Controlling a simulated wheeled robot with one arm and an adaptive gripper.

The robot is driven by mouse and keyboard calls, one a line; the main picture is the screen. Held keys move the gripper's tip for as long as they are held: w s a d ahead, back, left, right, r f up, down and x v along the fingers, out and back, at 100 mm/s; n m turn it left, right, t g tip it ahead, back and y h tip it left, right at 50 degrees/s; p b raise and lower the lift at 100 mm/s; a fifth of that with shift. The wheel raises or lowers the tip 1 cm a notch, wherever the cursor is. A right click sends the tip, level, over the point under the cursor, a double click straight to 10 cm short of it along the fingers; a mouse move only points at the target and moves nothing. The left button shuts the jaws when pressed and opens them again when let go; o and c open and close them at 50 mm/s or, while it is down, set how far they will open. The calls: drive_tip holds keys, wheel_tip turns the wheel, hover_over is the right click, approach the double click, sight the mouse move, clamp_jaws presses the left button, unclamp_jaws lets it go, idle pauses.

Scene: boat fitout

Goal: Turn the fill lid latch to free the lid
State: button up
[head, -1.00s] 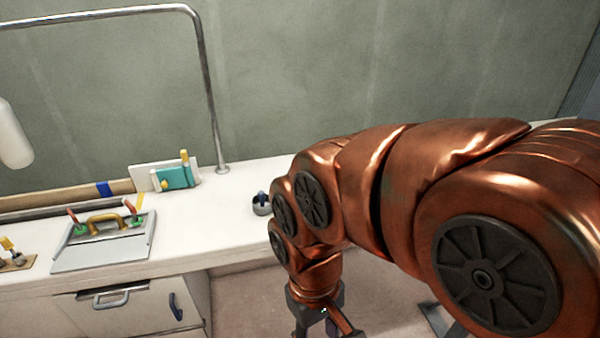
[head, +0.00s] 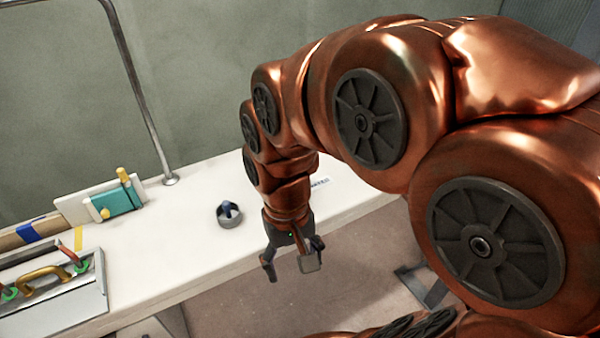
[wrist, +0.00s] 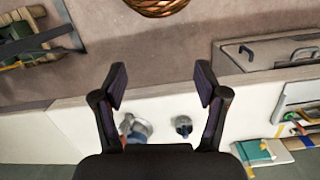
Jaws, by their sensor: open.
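My gripper (head: 290,268) is open and empty, pointing down past the white counter's front edge. Its two spread fingers also show in the wrist view (wrist: 160,85). A round grey fitting with a dark blue knob (head: 229,212) sits on the counter left of my gripper; it also shows in the wrist view (wrist: 183,126). A second blue-grey round item (wrist: 135,128) is partly covered by a finger there. I cannot tell which part is the fill lid latch.
A metal rail (head: 140,90) rises from the white counter (head: 185,250). A cabinet with a handle (wrist: 300,54) shows in the wrist view. Floor lies in front.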

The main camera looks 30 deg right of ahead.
drive_tip(key=w+d+f+m+p, duration=0.1)
drive_tip(key=w+d+m, duration=0.35)
drive_tip(key=w, duration=0.55)
drive_tip(key=w+d+m, duration=0.4)
drive_tip(key=w+d, duration=0.1)
drive_tip(key=w, duration=0.5)
drive_tip(key=w+d+f+m, duration=0.2)
drive_tip(key=w+d, duration=0.1)
drive_tip(key=d, duration=0.1)
drive_tip(key=w+d+f+m+t+p, duration=0.1)
drive_tip(key=w+d+f+m, duration=0.2)
drive_tip(key=w+d, duration=0.1)
drive_tip(key=w+d+f+m, duration=0.2)
drive_tip(key=w+d+m, duration=0.1)
drive_tip(key=w+d, duration=0.1)
drive_tip(key=shift+w+d+f+t, duration=0.15)
drive_tip(key=shift+d, duration=0.2)
drive_tip(key=shift+w+d+f+t, duration=0.1)
drive_tip(key=shift+d+t, duration=0.05)
drive_tip(key=shift+d, duration=0.2)
drive_tip(key=shift+f+p, duration=1.55)
drive_tip(key=shift+f, duration=2.3)
drive_tip(key=c, duration=0.9)
